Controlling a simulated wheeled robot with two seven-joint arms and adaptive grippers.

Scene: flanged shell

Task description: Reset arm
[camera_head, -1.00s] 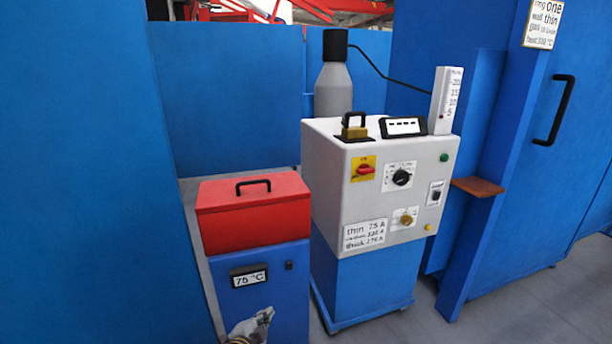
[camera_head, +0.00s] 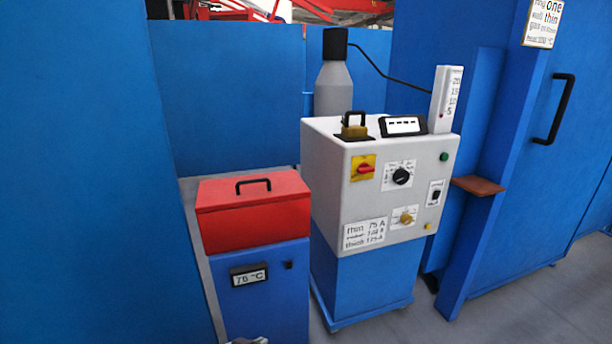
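A small grey piece of my arm or gripper (camera_head: 250,341) shows at the bottom edge of the head view, in front of the blue cabinet with the red lid. Only its top sliver is in the frame, so its fingers cannot be made out. No other part of my arms shows, and I cannot see anything held.
A blue cabinet (camera_head: 265,305) with a closed red lid (camera_head: 253,205) and a temperature display (camera_head: 249,276) stands at lower left. A white control machine (camera_head: 375,190) on a blue wheeled base stands beside it. A brown shelf (camera_head: 479,186) juts from the blue frame at right.

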